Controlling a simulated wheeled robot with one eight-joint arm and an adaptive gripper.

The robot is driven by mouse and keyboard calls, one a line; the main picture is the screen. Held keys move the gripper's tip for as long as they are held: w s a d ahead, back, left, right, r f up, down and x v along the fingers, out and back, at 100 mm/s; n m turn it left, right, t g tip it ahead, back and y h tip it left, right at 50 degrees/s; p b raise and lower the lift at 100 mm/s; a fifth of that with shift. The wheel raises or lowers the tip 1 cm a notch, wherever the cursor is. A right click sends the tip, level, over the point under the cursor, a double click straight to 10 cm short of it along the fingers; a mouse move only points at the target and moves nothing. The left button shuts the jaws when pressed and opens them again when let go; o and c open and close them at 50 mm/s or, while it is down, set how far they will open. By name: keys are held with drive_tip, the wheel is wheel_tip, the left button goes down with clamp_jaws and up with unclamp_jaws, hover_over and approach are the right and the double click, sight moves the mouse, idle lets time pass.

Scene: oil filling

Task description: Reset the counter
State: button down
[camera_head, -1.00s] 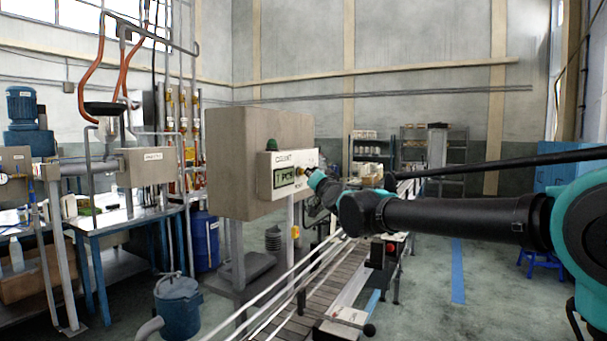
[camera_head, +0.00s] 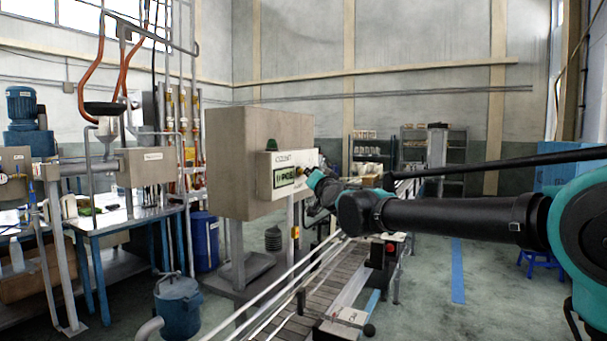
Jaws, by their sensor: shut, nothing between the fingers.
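The counter (camera_head: 272,189) is a pale panel on the front of a large beige box (camera_head: 240,165). It bears the word COUNT and a green display (camera_head: 284,177) reading something like PCS; the leading digit is too blurred to read. My gripper (camera_head: 305,173) is shut and empty, at the right part of the panel beside the display. It is small and partly hidden by my wrist. The reset button is hidden or too small to make out, and I cannot tell whether the fingertips touch it.
A conveyor (camera_head: 325,285) with pale rails runs below the box and my arm. A blue stool (camera_head: 541,256) stands at the right. The floor around the blue stripe (camera_head: 458,272) is clear.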

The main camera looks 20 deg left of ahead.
drive_tip(key=shift+s+d, duration=0.1)
drive_tip(key=shift+d, duration=0.65)
drive_tip(key=shift+d, duration=0.1)
drive_tip(key=shift+s+d, duration=0.2)
drive_tip(key=shift+d, duration=2.2)
drive_tip(key=shift+f, duration=0.1)
